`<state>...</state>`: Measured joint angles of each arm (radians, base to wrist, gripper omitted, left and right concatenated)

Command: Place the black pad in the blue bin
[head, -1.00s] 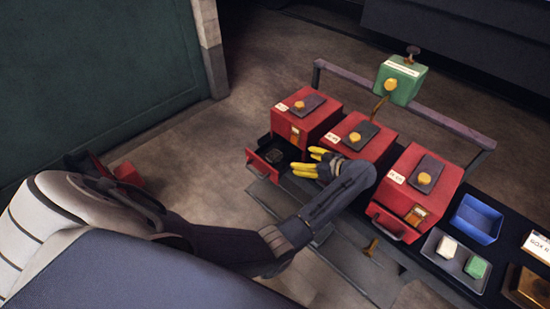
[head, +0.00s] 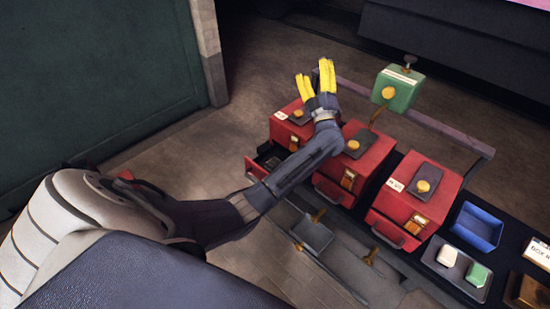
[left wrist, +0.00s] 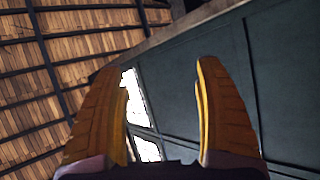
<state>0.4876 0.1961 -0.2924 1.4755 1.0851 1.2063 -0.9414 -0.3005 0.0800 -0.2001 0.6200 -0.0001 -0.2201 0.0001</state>
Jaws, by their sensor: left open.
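My left gripper (head: 318,80) is raised above the left red box (head: 284,128), its yellow fingers pointing up, apart and empty. In the left wrist view its open fingers (left wrist: 158,115) frame only walls, windows and a wooden ceiling. The left red box has its drawer (head: 252,170) pulled open. A small dark item (head: 272,161) shows inside it, perhaps the black pad, but it is too small and partly hidden to be sure. The blue bin (head: 478,229) stands empty at the right of the bench, well away from my left gripper. My right gripper is not in view.
Two more red boxes (head: 356,165) (head: 413,195) stand to the right, drawers shut. A green box (head: 398,86) stands on a post behind. A grey tray (head: 441,261) holds a white and a green block. A rail (head: 430,120) runs behind the boxes.

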